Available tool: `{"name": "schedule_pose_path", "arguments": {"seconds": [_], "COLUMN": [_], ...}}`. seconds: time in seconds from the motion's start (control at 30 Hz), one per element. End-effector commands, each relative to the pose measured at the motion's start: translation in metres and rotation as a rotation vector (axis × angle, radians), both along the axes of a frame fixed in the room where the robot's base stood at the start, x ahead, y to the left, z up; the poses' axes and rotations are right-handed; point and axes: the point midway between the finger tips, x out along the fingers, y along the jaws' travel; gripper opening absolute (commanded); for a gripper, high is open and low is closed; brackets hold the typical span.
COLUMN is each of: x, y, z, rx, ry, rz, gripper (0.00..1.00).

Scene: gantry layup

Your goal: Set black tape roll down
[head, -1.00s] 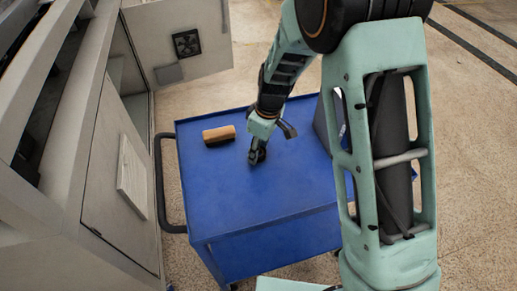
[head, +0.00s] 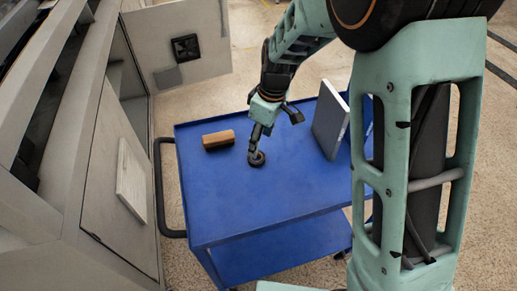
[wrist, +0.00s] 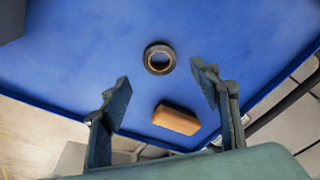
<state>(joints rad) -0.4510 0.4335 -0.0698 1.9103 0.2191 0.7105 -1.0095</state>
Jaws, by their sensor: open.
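The black tape roll (head: 257,159) lies flat on the blue top of the cart (head: 270,200), near its middle. It also shows in the wrist view (wrist: 159,72) as a dark ring with a tan inner core. My gripper (head: 256,148) is right above the roll in the head view. In the wrist view my gripper (wrist: 161,82) has its two fingers wide apart, with nothing between the tips. The roll is beyond the fingertips there, apart from both.
A wooden-backed brush or block (head: 218,139) lies left of the roll; it also shows in the wrist view (wrist: 176,118). A grey upright panel-like object (head: 331,121) stands on the right of the cart. A black handle (head: 161,190) is at the left. The cart's front is clear.

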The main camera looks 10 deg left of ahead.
Motion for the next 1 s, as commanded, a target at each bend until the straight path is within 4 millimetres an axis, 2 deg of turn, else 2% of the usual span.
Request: {"name": "schedule_pose_path", "arguments": {"seconds": [0.03,0.1,0.3,0.87,0.97,1.0], "x": [0.001,0.000,-0.001,-0.002,0.010,0.020], "y": [-0.001,-0.003,-0.007,-0.007,-0.004,-0.001], "z": [0.012,0.024,0.044,0.048,0.056,0.064], "rx": [0.003,0.002,0.000,0.000,0.005,0.010], "ry": [-0.005,-0.003,-0.002,-0.002,-0.039,-0.074], "rz": [-0.002,-0.002,-0.001,-0.001,0.000,0.001], "gripper": [0.57,0.57,0.57,0.57,0.57,0.57]}}
